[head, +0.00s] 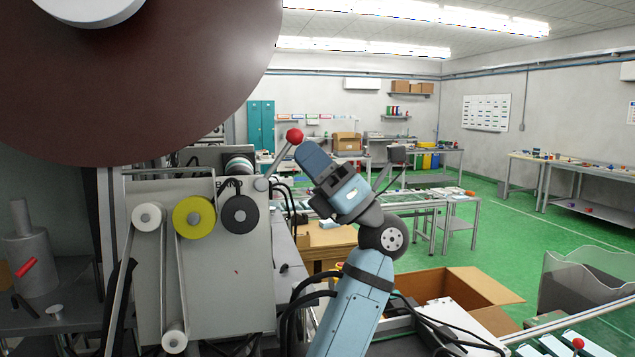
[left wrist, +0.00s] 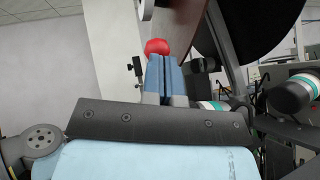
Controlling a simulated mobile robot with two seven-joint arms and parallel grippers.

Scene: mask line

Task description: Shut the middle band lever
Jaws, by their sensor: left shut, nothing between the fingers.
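A lever with a red ball knob (head: 294,136) stands on the right side of the grey machine panel, its metal arm (head: 276,163) slanting up and to the right. I see only this lever there and take it for the middle band lever. My left gripper (head: 304,150) is shut and empty, its blue fingertips close beside the knob. In the left wrist view the red knob (left wrist: 157,46) shows just beyond the shut fingers (left wrist: 154,60). I cannot tell whether they touch. My right gripper is out of view.
A large dark brown disc (head: 140,80) hangs over the machine at upper left. The grey panel (head: 232,270) carries white, yellow and black rollers (head: 193,217). An open cardboard box (head: 485,285) lies right of my arm. Another red knob (head: 578,343) shows at lower right.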

